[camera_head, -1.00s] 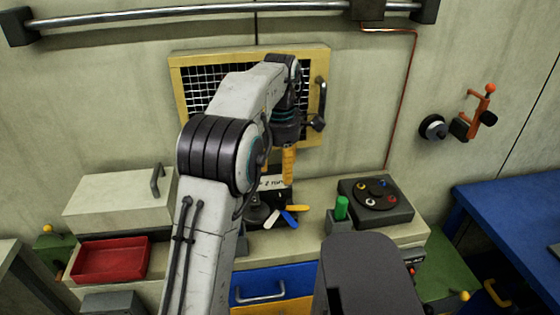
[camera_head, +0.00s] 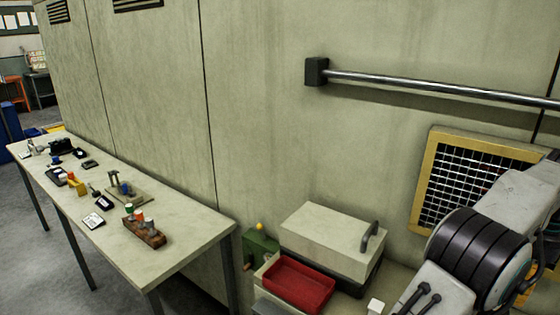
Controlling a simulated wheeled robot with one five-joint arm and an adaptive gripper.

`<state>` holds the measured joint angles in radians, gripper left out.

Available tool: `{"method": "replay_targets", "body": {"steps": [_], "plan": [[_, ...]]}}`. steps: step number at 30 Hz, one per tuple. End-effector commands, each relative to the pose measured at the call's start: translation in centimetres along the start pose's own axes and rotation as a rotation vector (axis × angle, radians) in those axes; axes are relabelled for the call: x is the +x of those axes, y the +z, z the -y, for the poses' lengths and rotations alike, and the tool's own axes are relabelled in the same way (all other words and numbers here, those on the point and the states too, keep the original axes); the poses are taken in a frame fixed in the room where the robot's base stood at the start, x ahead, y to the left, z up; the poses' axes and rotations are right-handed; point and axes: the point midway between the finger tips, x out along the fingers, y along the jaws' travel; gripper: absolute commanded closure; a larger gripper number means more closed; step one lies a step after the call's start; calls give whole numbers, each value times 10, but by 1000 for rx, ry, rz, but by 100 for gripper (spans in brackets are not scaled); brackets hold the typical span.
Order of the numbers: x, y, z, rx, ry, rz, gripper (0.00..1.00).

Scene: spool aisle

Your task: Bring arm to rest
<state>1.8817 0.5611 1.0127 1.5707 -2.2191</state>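My arm (camera_head: 468,262) shows at the right edge of the head view, partly cut off by the frame. It reaches up in front of a yellow-framed wire grille (camera_head: 478,180) on the wall. My gripper lies outside the picture, so its state and anything in it are hidden.
A long table (camera_head: 190,238) with several small items, among them a wooden block with bottles (camera_head: 144,232), runs along the wall at left. A lidded box (camera_head: 325,235) and a red tray (camera_head: 298,284) stand left of my arm. A metal rail (camera_head: 430,87) crosses the wall. Grey floor is free at lower left.

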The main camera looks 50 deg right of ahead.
Motion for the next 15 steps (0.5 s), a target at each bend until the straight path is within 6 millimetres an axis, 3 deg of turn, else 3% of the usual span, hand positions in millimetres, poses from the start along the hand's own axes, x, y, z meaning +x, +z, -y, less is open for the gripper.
{"method": "replay_targets", "body": {"steps": [5,8,11,15], "plan": [[0,0,0,0,0,0,43],[-2,-10,-4,-2,3,3,43],[-8,-38,-14,3,13,8,43],[-19,-110,-29,23,41,18,43]]}}
